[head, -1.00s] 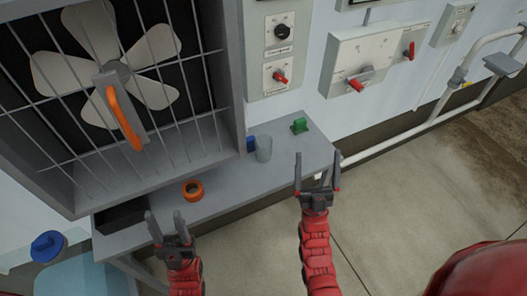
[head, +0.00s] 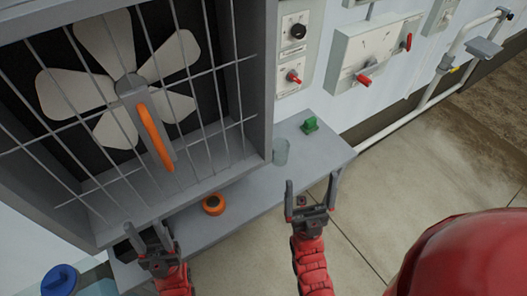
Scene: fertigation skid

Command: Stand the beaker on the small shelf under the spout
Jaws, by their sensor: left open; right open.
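The beaker (head: 281,151) is a clear, greyish cup standing upright on the grey bench, close to the right edge of the fan cabinet. My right gripper (head: 313,190) is open and empty at the bench's front edge, in front of and to the right of the beaker, apart from it. My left gripper (head: 147,237) is open and empty near the bench's left end. A small shelf (head: 484,47) sticks out by the white pipe at the upper right; the spout cannot be made out clearly.
A caged fan cabinet (head: 255,165) with an orange handle (head: 155,136) overhangs the bench (head: 255,196). An orange ring (head: 213,204) and a green block (head: 310,125) lie on the bench. A blue-capped container (head: 60,280) is at lower left. Floor to the right is open.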

